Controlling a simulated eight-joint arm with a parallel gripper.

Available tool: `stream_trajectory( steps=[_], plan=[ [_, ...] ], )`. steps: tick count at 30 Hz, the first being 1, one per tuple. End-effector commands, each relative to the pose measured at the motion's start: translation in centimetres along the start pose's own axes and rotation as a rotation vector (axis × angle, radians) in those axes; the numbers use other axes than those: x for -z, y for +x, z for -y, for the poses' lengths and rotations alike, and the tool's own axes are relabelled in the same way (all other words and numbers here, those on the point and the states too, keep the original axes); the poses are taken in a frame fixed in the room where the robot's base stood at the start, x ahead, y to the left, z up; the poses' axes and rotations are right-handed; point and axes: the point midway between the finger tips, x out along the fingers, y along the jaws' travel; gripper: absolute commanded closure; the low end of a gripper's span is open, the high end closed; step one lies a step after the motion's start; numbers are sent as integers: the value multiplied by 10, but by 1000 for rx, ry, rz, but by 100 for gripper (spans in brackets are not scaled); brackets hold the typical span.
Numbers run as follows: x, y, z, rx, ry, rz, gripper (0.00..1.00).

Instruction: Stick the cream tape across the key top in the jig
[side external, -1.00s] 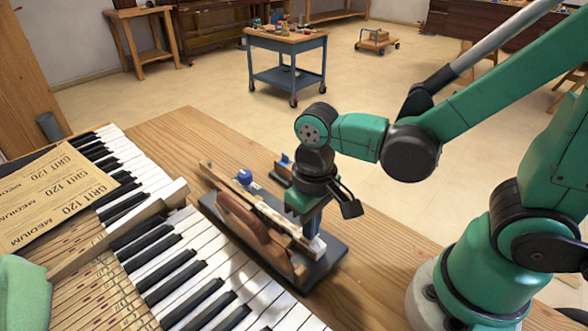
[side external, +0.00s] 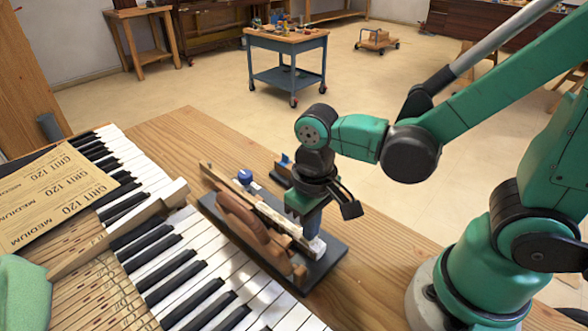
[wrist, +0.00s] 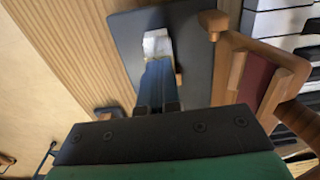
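The key is a long wooden stick (side external: 272,218) lying in the jig (side external: 331,262), which has a dark base. Its white key top (side external: 313,247) is at the near end and also shows in the wrist view (wrist: 157,42). My gripper (side external: 311,232) points down with its blue fingers at the key top. In the wrist view the fingers (wrist: 157,64) look closed together. A small yellowish-cream patch (wrist: 158,56), likely the cream tape, shows at the fingertips on the key top. I cannot tell whether the fingers pinch it or only touch it.
A brown wooden clamp (side external: 240,215) stands along the key's left side. A blue round item (side external: 245,176) and a small blue-and-dark tool (side external: 283,166) sit behind. The piano keyboard (side external: 185,262) and sandpaper (side external: 55,195) lie left. Bare bench top (side external: 375,265) is right.

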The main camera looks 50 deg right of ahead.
Motion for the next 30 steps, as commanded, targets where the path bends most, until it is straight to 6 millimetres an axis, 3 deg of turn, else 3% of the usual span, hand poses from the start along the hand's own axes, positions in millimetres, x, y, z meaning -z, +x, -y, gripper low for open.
stream_trajectory(
  steps=[30],
  plan=[
    [0, 7, 0, 0, 0, 0, 100]
  ],
)
